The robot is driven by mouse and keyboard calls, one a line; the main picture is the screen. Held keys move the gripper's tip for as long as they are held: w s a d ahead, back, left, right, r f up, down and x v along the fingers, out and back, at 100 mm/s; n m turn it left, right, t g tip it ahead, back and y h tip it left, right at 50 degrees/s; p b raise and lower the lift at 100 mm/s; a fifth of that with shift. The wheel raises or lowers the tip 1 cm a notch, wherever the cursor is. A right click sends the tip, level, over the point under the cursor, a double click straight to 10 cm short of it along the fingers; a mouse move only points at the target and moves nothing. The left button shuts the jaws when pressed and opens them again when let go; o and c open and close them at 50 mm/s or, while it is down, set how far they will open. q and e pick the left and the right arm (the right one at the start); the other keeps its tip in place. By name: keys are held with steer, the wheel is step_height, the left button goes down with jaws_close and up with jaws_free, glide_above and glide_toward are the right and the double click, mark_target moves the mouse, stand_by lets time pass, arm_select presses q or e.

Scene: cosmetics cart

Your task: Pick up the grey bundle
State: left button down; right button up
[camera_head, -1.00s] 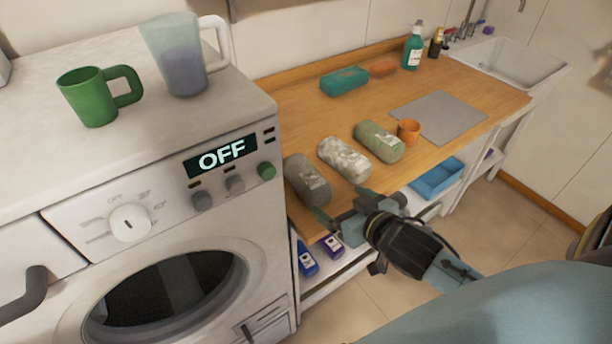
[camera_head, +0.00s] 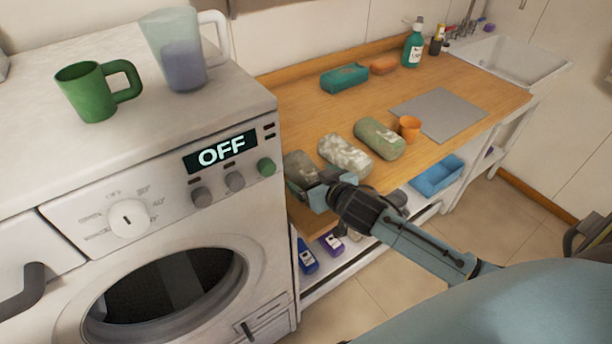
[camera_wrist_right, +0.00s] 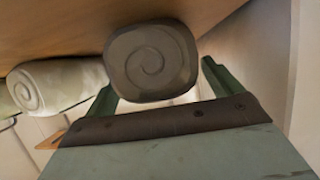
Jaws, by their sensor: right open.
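The grey bundle (camera_head: 298,168) is a rolled cloth lying at the left end of the wooden counter, close to the washing machine. My right gripper (camera_head: 312,190) is at its near end and partly covers it. In the right wrist view the spiral end of the grey bundle (camera_wrist_right: 150,62) shows between the two green fingers of the open right gripper (camera_wrist_right: 158,80). I cannot tell whether the fingers touch it. My left gripper is not in view.
The washing machine (camera_head: 240,115) stands close on the left. A grey mat (camera_head: 440,115) lies farther right.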

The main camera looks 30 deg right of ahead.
steer(key=shift+w+f, duration=0.25)
steer(key=shift+w, duration=0.25)
steer(key=c, duration=1.2)
steer(key=shift+o, duration=0.2)
steer(key=shift+r, duration=0.1)
